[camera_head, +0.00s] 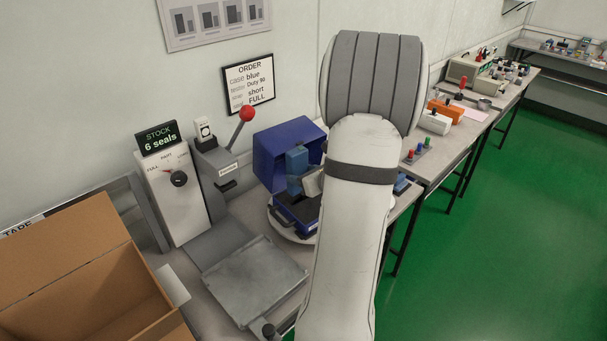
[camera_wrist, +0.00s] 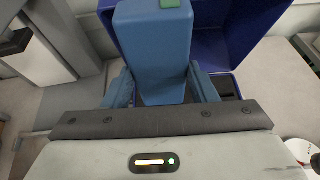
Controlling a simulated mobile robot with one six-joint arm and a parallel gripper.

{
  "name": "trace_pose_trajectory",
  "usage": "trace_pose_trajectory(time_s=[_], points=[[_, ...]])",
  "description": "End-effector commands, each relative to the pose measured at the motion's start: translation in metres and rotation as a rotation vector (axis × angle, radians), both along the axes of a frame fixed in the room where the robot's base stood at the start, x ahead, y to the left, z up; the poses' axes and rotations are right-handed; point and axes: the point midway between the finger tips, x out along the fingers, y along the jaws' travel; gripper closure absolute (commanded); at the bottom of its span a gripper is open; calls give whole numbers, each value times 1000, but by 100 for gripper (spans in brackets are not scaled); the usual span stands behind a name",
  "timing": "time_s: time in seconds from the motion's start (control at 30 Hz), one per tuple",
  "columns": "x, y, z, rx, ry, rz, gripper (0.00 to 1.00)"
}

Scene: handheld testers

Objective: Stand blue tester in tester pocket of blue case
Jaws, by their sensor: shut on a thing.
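The blue tester (camera_head: 297,160) is upright in front of the open lid of the blue case (camera_head: 285,139). My gripper (camera_wrist: 163,88) is shut on the blue tester (camera_wrist: 152,45), with one finger on each side of it. In the wrist view the tester fills the middle and the dark blue case (camera_wrist: 225,30) rises behind it. The case's lower part (camera_head: 290,218) sits on a round light stand. Whether the tester's foot is inside the pocket or above it is hidden. My arm covers the right side of the case in the head view.
A grey press with a red-knobbed lever (camera_head: 247,114) stands left of the case. A white dial box (camera_head: 172,195), a flat grey plate (camera_head: 255,280) and an open cardboard box (camera_head: 85,275) are further left and nearer. An order sign (camera_head: 248,84) hangs on the wall.

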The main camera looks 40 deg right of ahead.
Motion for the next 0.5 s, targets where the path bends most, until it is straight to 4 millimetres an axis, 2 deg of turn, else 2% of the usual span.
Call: trace_pose_trajectory(time_s=[0.03, 0.13, 0.5], points=[[0, 0, -9, 0, -1, 0, 79], [0, 0, -15, 0, -1, 0, 79], [0, 0, -16, 0, -1, 0, 79]])
